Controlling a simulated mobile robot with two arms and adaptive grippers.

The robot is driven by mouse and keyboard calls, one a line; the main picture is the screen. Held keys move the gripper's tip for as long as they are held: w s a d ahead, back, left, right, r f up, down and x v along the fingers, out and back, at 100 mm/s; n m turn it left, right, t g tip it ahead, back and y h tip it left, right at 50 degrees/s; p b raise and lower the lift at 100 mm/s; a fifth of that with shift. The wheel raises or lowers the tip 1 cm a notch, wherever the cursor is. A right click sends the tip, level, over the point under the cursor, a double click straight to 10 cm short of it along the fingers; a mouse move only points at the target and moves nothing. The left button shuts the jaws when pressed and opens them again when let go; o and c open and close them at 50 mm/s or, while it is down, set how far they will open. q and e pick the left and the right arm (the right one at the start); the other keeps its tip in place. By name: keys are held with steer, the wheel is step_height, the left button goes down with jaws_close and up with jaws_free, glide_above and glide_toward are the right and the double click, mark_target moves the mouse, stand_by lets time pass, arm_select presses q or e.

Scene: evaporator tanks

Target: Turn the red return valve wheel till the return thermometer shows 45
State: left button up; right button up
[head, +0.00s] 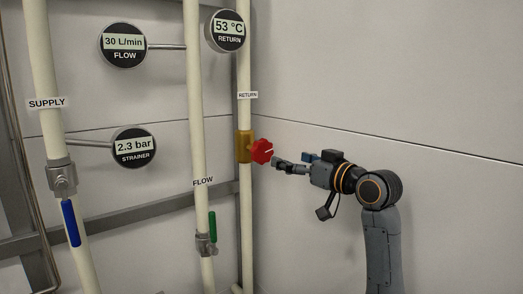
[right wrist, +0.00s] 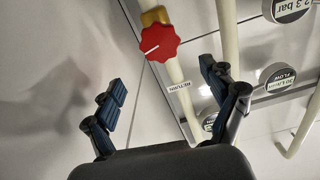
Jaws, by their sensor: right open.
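The red return valve wheel (head: 262,151) sits on a brass valve body (head: 244,147) on the return pipe in the head view. The wheel (right wrist: 160,42) also shows in the right wrist view, with a white pointer line on its face. The return thermometer (head: 228,31) reads 53 °C. My right gripper (head: 279,164) is just right of the wheel in the head view. In the right wrist view my right gripper (right wrist: 170,100) has its fingers wide apart, with the wheel ahead of them and nothing between them. My left gripper is in neither view.
The flow gauge (head: 123,44) reads 30 L/min and the strainer gauge (head: 134,147) reads 2.3 bar. A blue lever (head: 71,223) is on the supply pipe and a green lever (head: 213,223) on the flow pipe. Bare wall lies right of the return pipe.

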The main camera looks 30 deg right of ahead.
mark_target(265, 151)
steer(key=w+p, duration=0.1)
steer(key=w, duration=0.2)
steer(key=w+p, duration=0.1)
steer(key=w, duration=0.2)
steer(key=w+a+p, duration=0.1)
steer(key=w, duration=0.3)
steer(key=shift+w+r, duration=0.1)
steer(key=shift+w, duration=0.7)
steer(key=shift+c, duration=0.5)
